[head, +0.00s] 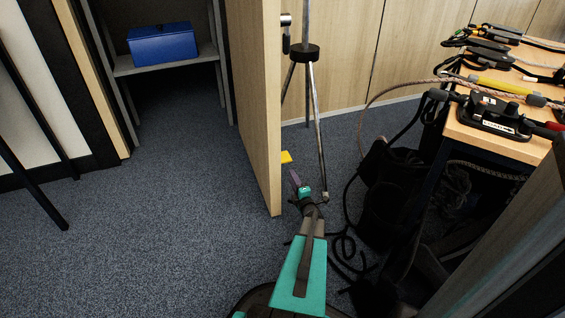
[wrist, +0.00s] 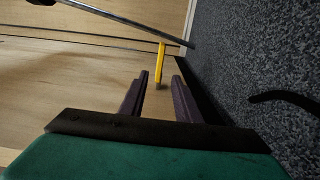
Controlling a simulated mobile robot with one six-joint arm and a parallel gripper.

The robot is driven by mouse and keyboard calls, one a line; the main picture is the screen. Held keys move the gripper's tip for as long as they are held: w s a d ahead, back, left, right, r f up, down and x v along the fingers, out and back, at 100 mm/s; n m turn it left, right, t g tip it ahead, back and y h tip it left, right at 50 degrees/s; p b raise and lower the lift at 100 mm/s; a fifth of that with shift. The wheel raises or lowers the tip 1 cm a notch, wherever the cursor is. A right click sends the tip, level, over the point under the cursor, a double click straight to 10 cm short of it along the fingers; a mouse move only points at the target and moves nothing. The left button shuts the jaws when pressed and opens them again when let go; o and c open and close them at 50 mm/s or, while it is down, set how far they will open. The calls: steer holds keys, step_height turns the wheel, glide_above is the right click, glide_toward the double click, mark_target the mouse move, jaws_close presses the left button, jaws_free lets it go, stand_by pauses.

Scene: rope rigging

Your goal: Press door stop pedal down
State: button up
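The yellow door stop pedal (head: 287,157) sticks out from the right side of the wooden door (head: 258,90), low near the floor. In the head view my gripper (head: 294,175) is low beside the door, just nearer than the pedal. In the wrist view the pedal (wrist: 161,62) is a yellow bar ahead of the gap between the two dark fingers of my gripper (wrist: 161,82). The fingers are apart with nothing between them. The pedal looks raised, and I see no clear contact with it. The lower end of the pedal is partly hidden in the head view.
A tripod (head: 312,95) stands right behind the pedal. Black cables (head: 345,245) and dark bags (head: 385,190) lie to the right, under a table (head: 470,134) with rope gear. Carpet (head: 170,220) left of the door is clear. A blue box (head: 163,45) sits on a shelf.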

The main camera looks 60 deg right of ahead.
mark_target(285, 162)
steer(key=shift+b+x, duration=2.25)
steer(key=shift+x, duration=4.45)
steer(key=shift+a, duration=0.1)
jaws_close()
